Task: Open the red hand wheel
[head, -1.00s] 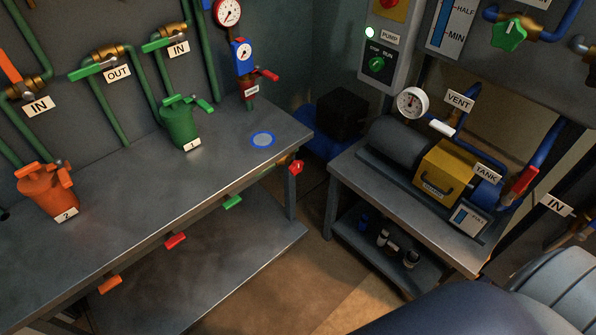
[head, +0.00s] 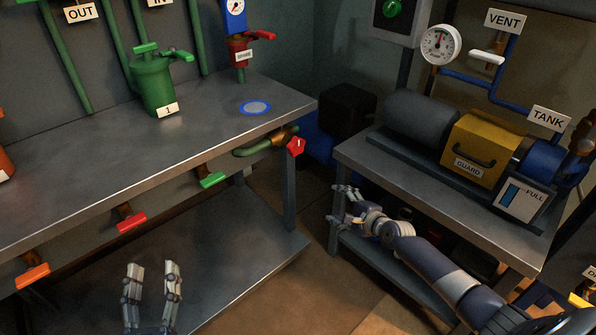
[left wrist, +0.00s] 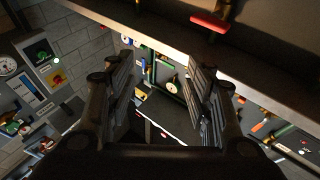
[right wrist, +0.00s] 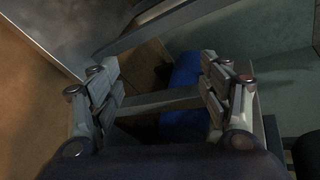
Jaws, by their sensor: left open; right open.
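The red hand wheel (head: 296,147) is a small knob on a brass valve at the end of a green pipe, under the right corner of the long bench. My left gripper (head: 152,273) is open and empty at the bottom of the head view, well left of the wheel and in front of the bench. My right gripper (head: 341,207) is open and empty by the left end of the smaller table, below and right of the wheel and apart from it. The right wrist view shows its spread fingers (right wrist: 160,75) with nothing between them. I cannot make out the wheel in either wrist view.
The long bench (head: 110,165) has a red lever (head: 131,222), a green lever (head: 212,180) and an orange lever (head: 33,276) along its front edge. The smaller table (head: 400,185) carries a pump with a yellow guard (head: 482,148). Floor shows between the two.

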